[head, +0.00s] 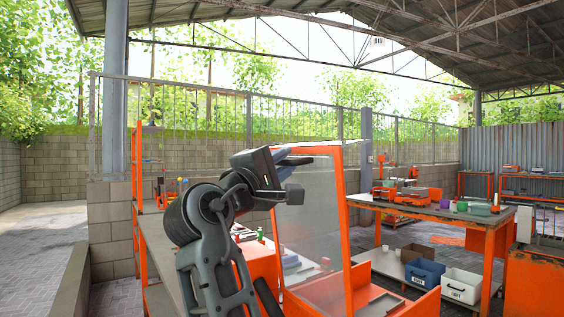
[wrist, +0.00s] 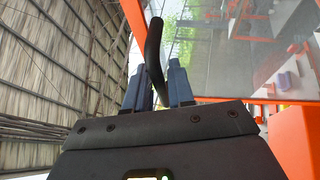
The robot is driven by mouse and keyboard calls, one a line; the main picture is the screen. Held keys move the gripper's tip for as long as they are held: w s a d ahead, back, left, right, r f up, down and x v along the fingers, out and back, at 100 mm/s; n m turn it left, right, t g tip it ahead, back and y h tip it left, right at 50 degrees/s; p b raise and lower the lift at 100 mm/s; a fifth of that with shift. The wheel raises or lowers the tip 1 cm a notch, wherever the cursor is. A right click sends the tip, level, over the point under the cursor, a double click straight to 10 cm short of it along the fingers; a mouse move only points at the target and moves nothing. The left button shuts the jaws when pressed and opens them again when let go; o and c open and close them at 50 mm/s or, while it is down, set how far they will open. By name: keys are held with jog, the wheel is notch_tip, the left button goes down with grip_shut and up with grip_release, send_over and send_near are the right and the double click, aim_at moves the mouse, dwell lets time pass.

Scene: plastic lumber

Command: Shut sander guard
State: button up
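The sander guard (head: 308,215) is a clear panel in an orange frame, standing raised and nearly upright in the middle of the head view. In the wrist view its clear panel (wrist: 225,60) fills the upper right. A curved black handle (wrist: 153,45) juts from it. My gripper (head: 292,173) is at the guard's upper left edge. In the wrist view the two blue-grey fingers of my gripper (wrist: 157,80) stand apart, one on each side of the handle. Whether they touch it is hard to tell. The sander's orange body (head: 262,265) is partly hidden by my arm.
An orange-framed workbench (head: 430,212) with several tools and containers stands at the right. A blue bin (head: 424,273) and a white bin (head: 461,285) sit on its lower shelf. Another bench (head: 160,245) is at the left behind my arm. Open paved floor (head: 45,240) lies far left.

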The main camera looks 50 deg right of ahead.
jog(key=shift+c, duration=0.4)
grip_shut()
jog(key=shift+d, duration=0.15)
